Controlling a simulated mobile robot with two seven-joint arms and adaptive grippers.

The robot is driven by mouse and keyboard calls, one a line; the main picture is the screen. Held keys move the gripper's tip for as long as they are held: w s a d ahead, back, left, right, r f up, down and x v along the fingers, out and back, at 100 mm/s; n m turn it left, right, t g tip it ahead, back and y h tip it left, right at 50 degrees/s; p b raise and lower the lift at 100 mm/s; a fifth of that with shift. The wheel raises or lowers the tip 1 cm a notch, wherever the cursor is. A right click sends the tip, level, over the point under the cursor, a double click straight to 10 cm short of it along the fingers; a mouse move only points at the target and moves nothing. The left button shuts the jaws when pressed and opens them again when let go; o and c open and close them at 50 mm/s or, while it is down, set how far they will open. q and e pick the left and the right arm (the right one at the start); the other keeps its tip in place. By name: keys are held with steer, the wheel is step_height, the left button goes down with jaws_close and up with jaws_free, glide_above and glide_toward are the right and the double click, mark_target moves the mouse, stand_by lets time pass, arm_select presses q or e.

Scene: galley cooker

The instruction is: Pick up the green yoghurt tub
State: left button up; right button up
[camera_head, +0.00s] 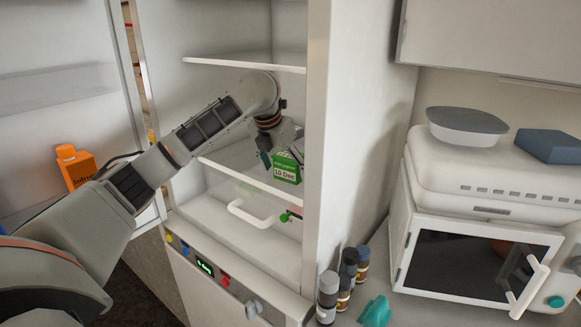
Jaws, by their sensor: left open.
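The green yoghurt tub (286,168) stands on the middle glass shelf inside the open fridge, near its right wall. It has a white label reading "10 Dec". My left arm reaches in from the left, and my left gripper (281,155) is open at the top of the tub. One fingertip is at the tub's left side; the other is near its upper right. I cannot tell whether either finger touches it. My right gripper is out of view.
The fridge's right wall (317,120) is close beside the tub. An upper shelf (245,63) is above my wrist. An orange bottle (76,167) stands in the door at left. A microwave (474,262) is at right.

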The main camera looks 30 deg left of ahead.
arm_select(q)
steer(key=shift+w, duration=0.7)
steer(key=shift+w+a+f, duration=0.1)
steer(key=shift+w+f, duration=0.2)
steer(key=shift+f, duration=0.25)
steer(key=c, duration=1.4)
steer(key=shift+r, duration=0.15)
